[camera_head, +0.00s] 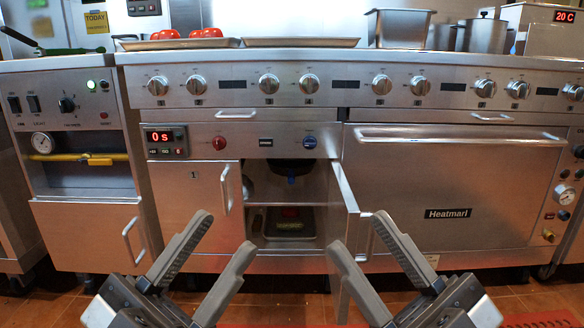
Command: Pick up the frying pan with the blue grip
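A dark pan (285,166) sits on the upper shelf inside the open cabinet under the range, in the middle of the view. A blue part, which looks like its grip, points toward me below its rim; much of the pan is in shadow. My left gripper (220,240) is open and empty in the foreground, left of the cabinet opening. My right gripper (357,238) is open and empty in front of the opened door. Both are apart from the pans.
The cabinet door (345,208) stands open toward me on the right of the opening. A closed drawer door (187,205) is on the left and a closed oven (450,180) on the right. Trays with tomatoes (205,33) and a steel pan (400,28) stand on top.

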